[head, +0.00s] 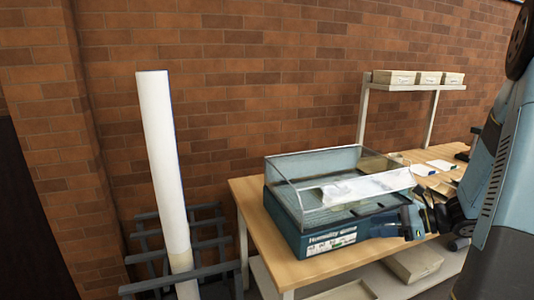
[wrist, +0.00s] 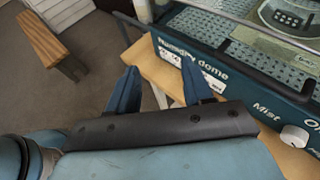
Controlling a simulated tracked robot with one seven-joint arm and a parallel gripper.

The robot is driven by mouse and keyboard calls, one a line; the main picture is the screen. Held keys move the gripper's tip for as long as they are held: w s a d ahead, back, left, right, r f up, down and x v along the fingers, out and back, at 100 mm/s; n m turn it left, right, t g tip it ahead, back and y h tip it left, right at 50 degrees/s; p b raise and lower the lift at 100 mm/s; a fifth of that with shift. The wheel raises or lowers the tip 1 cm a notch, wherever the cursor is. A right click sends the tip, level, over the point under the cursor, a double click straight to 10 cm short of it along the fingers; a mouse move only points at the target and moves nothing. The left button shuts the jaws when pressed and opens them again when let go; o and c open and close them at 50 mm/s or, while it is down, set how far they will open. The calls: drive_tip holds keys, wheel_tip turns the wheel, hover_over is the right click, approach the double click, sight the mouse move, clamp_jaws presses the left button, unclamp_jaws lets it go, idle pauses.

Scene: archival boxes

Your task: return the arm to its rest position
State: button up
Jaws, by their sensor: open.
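My gripper (wrist: 160,88) shows in the wrist view with its two blue fingers apart and nothing between them. It points over the front edge of the wooden table, just in front of the humidity dome (wrist: 187,60). In the head view, my gripper is at the right end of the humidity dome (head: 318,240), partly hidden by my own arm at the right edge.
The wooden table (head: 251,200) has a raised shelf (head: 418,88) with several boxes. A lower shelf holds a box (head: 414,263). A tall white roll (head: 162,165) stands in a dark rack (head: 140,287) at left. A wooden bench (wrist: 50,42) stands on the floor.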

drive_tip(key=s+a+r+n+h, duration=0.4)
drive_tip(key=s+r+n+h, duration=0.2)
drive_tip(key=s+r+n, duration=0.3)
drive_tip(key=s+a+r+n+h, duration=0.4)
drive_tip(key=s+r+n+h, duration=0.2)
drive_tip(key=s+r+n, duration=0.3)
drive_tip(key=n, duration=0.4)
drive_tip(key=shift+s+r, duration=0.3)
drive_tip(key=shift+s, duration=0.05)
